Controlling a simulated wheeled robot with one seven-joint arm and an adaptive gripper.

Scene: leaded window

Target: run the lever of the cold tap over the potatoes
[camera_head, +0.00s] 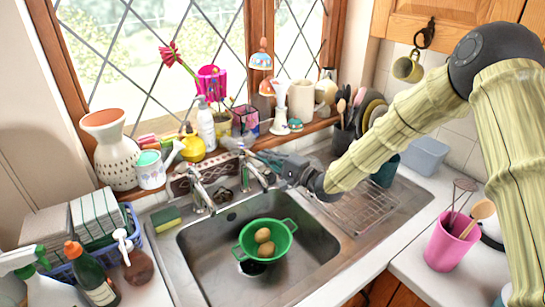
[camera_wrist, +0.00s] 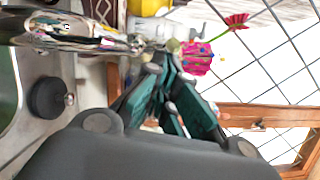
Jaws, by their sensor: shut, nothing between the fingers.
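Two chrome taps stand behind the sink: a left tap (camera_head: 201,190) and a right tap (camera_head: 258,176). I cannot make out which is marked cold. Two potatoes (camera_head: 264,242) sit in a green colander (camera_head: 244,250) in the sink basin. My gripper (camera_head: 238,145) is shut and empty, pointing left, just above and behind the right tap's top; contact cannot be told. In the wrist view my gripper's teal fingers (camera_wrist: 166,68) are closed together, with a chrome tap (camera_wrist: 75,33) beside them at upper left. My gripper partly hides the right tap's lever.
The sill behind the taps is crowded: a soap bottle (camera_head: 206,125), yellow pot (camera_head: 191,147), pink flowerpot (camera_head: 212,82) and white jug (camera_head: 301,100). A draining rack (camera_head: 358,208) lies right of the basin. The space above the basin is clear.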

